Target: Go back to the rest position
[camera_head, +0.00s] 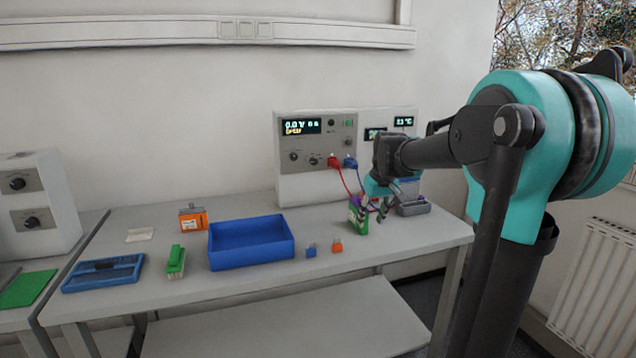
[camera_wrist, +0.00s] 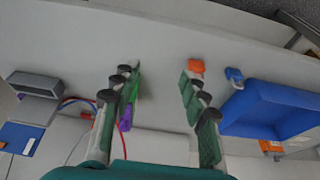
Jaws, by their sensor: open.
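My gripper (camera_wrist: 157,76) is open, its two fingers spread wide with bare table and wall seen between them in the wrist view. In the head view my gripper (camera_head: 373,208) hangs low over the right part of the table, in front of the battery cycler (camera_head: 315,175). A green block with a purple part (camera_head: 358,221) stands right by the fingers. In the wrist view the green and purple block (camera_wrist: 134,88) shows at the inner edge of the left finger, partly hidden by it; I cannot tell whether they touch. Red and blue leads (camera_head: 343,176) run down from the cycler.
A blue bin (camera_head: 251,266) sits mid-table, with small blue (camera_head: 311,251) and orange (camera_head: 337,245) pieces to its right. A grey holder (camera_head: 413,210) stands right of my gripper. An orange box (camera_head: 193,219), green block (camera_head: 176,262) and blue tray (camera_head: 103,287) lie left.

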